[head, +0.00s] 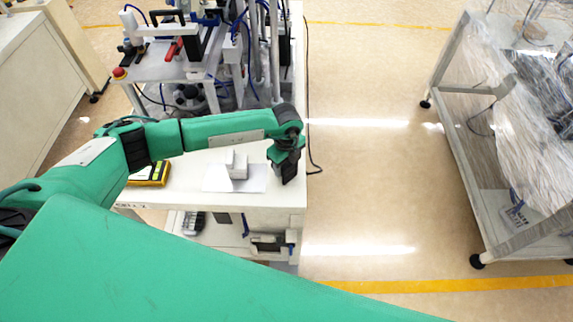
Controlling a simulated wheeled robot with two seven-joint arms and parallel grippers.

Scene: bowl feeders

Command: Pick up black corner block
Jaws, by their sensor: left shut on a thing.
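My left gripper (287,172) hangs downward at the right end of the white bench, beside the white paper sheet (219,184). It is shut on a dark thing, which I take for the black corner block. At this size I cannot separate the block's outline from the dark fingers, nor tell whether it touches the bench top. No other black corner block is clearly seen on the bench. My right gripper is out of view.
A white block (237,166) stands on the sheet, left of the gripper. A yellow and black device (151,174) lies further left. Machinery with a red emergency button (119,72) stands behind. Right of the bench is open floor, then a wrapped rack (497,150).

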